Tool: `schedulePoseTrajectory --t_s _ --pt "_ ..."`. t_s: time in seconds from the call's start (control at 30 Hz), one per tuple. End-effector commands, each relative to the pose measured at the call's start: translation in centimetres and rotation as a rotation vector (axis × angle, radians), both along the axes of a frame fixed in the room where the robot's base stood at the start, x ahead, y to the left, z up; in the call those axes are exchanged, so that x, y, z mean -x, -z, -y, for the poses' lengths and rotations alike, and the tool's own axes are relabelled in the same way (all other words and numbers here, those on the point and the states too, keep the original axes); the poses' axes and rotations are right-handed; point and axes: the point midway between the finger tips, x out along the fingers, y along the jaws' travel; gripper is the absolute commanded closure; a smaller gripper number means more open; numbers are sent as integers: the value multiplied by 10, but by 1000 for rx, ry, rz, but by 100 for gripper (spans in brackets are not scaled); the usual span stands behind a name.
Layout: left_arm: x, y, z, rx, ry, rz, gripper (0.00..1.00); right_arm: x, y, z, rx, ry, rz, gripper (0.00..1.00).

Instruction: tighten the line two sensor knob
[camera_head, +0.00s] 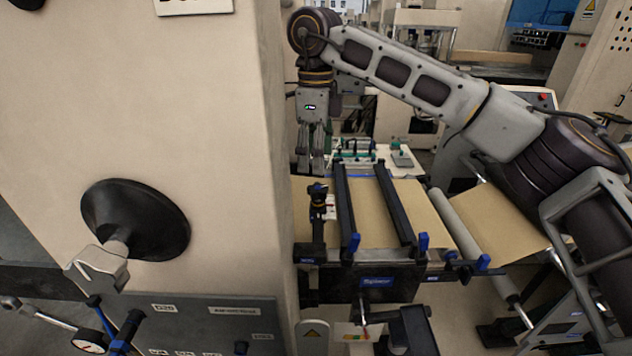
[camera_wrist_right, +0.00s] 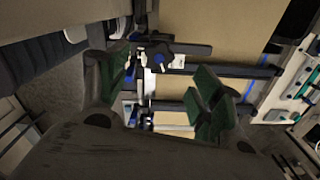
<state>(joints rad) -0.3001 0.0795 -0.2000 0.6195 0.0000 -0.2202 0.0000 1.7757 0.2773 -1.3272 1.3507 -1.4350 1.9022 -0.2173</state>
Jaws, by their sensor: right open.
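A small black sensor knob (camera_head: 317,190) sits on an upright bracket at the left end of the web guide frame (camera_head: 376,262). In the right wrist view a black lobed knob with a blue centre (camera_wrist_right: 158,57) shows beyond the fingers, between them and toward the top; it looks like the same knob. My right gripper (camera_head: 311,163) points down just above the knob in the head view. Its green-padded fingers (camera_wrist_right: 165,82) are spread in the wrist view, with nothing held. I cannot tell the exact gap to the knob. My left gripper is out of view.
A tall beige machine cabinet (camera_head: 200,80) stands close on the left of the gripper, with a black disc (camera_head: 135,220) on its face. Brown kraft web (camera_head: 380,215) runs under two dark crossbars (camera_head: 396,205). A grey roller (camera_head: 455,225) lies to the right.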

Motion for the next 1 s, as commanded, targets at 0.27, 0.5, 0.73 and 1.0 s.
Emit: schedulePoseTrajectory --t_s 0.27,0.5,0.73,1.0 --pt "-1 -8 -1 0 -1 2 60 0 37 0 1 0 -2 35" --pt "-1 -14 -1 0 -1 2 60 0 64 0 1 0 -2 35" --pt "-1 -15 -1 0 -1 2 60 0 76 0 1 0 0 35" --pt "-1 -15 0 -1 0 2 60 0 77 0 1 0 0 35"
